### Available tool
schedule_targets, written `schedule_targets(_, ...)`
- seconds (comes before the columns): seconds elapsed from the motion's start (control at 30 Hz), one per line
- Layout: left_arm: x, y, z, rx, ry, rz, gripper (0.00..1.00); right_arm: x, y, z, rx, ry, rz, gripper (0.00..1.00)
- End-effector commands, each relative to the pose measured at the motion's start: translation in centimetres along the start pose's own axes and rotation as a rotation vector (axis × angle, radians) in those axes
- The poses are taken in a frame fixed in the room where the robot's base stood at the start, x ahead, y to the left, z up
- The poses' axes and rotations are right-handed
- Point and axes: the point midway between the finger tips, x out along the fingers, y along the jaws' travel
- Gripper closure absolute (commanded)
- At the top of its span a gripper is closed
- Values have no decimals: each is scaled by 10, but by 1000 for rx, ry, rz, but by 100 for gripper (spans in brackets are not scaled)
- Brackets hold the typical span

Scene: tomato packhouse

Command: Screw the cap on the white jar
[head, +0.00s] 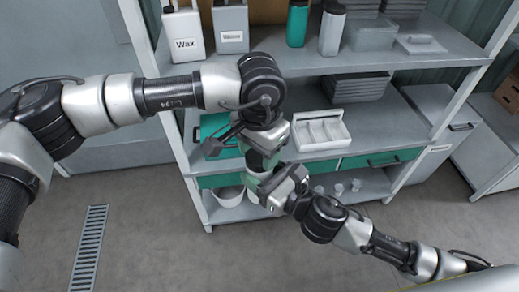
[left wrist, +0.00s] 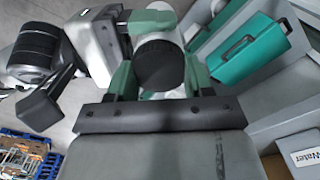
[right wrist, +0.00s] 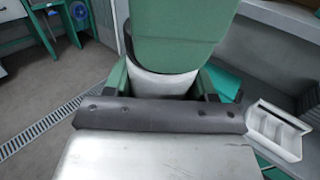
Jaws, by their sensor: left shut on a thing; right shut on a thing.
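The dark round cap (left wrist: 160,65) is between the green fingers of my left gripper (left wrist: 160,80), in the left wrist view. The white jar (right wrist: 163,82) is between the green fingers of my right gripper (right wrist: 165,88), in the right wrist view. A white part of the jar (left wrist: 158,38) shows past the cap in the left wrist view. In the head view my left gripper (head: 262,160) is directly above my right gripper (head: 272,185), in front of the shelf. The cap is at the jar's top; I cannot tell whether its thread is engaged. The left gripper hides the jar's top in the right wrist view.
The shelf unit (head: 375,120) stands close behind the grippers. It holds a white divided tray (head: 320,133), a green case (head: 212,128), a Wax container (head: 184,34), bottles and grey bins. A white bucket (head: 228,197) and small cups (head: 339,188) are low down. The floor in front is clear.

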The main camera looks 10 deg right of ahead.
Motion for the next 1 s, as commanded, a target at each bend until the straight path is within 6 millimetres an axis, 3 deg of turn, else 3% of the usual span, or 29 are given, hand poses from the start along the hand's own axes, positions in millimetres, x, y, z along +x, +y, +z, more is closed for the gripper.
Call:
schedule_targets(0.13, 0, 0, -1, -11, 3, 1, 77, 0, 1, 0, 0, -1, 4, 100)
schedule_targets(0.17, 0, 0, -1, -11, 3, 1, 44, 0, 1, 0, 0, -1, 4, 100)
schedule_targets(0.3, 0, 1, 0, -12, 2, 1, 23, 0, 1, 0, 0, -1, 3, 100)
schedule_targets(0.63, -3, 1, 0, -13, 2, 1, 23, 0, 0, 0, 0, -1, 1, 100)
schedule_targets(1.0, -44, 1, 0, -13, 2, 1, 23, 0, 0, 0, 0, 0, 1, 100)
